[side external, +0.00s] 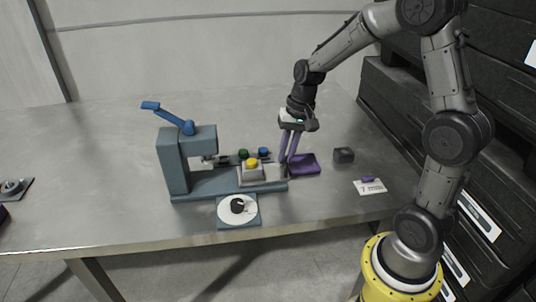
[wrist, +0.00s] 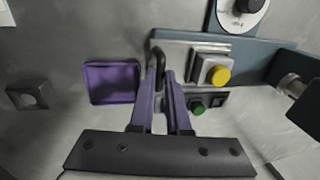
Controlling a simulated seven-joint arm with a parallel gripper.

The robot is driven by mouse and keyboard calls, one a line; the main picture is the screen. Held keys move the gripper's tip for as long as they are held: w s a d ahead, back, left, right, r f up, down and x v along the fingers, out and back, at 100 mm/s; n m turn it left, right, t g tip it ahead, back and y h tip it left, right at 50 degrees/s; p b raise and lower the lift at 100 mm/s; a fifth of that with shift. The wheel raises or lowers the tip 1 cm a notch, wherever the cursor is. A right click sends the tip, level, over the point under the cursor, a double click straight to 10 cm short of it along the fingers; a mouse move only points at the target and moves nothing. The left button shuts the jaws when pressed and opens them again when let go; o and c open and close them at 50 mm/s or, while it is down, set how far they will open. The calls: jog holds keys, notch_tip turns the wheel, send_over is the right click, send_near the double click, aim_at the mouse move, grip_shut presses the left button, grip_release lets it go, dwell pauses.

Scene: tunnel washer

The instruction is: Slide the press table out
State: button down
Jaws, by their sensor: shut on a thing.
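The press (side external: 175,162) is blue-grey, with a raised blue lever (side external: 168,116). Its pale sliding table (side external: 258,182) sits on the long base (side external: 215,187), to the right of the ram (side external: 205,162). It carries a grey block with a yellow top (side external: 252,163), which also shows in the wrist view (wrist: 217,75). My gripper (side external: 287,160) points down at the table's right end. In the wrist view its purple fingers (wrist: 162,76) are shut on the table's dark handle (wrist: 156,50), partly hidden between them.
A purple tray (wrist: 110,83) lies close beside the handle. A dark block (side external: 343,155) and a white card (side external: 369,187) lie farther right.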

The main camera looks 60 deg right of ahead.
jog(key=shift+s+d, duration=0.15)
jog(key=shift+d, duration=0.1)
jog(key=c, duration=0.9)
grip_release()
jog(key=shift+r, duration=0.1)
jog(key=r, duration=0.4)
jog(key=s+d+r, duration=0.1)
jog(key=r, duration=0.4)
jog(key=s+r, duration=0.1)
jog(key=r, duration=0.3)
jog(key=shift+d+r, duration=0.2)
jog(key=shift+d, duration=0.2)
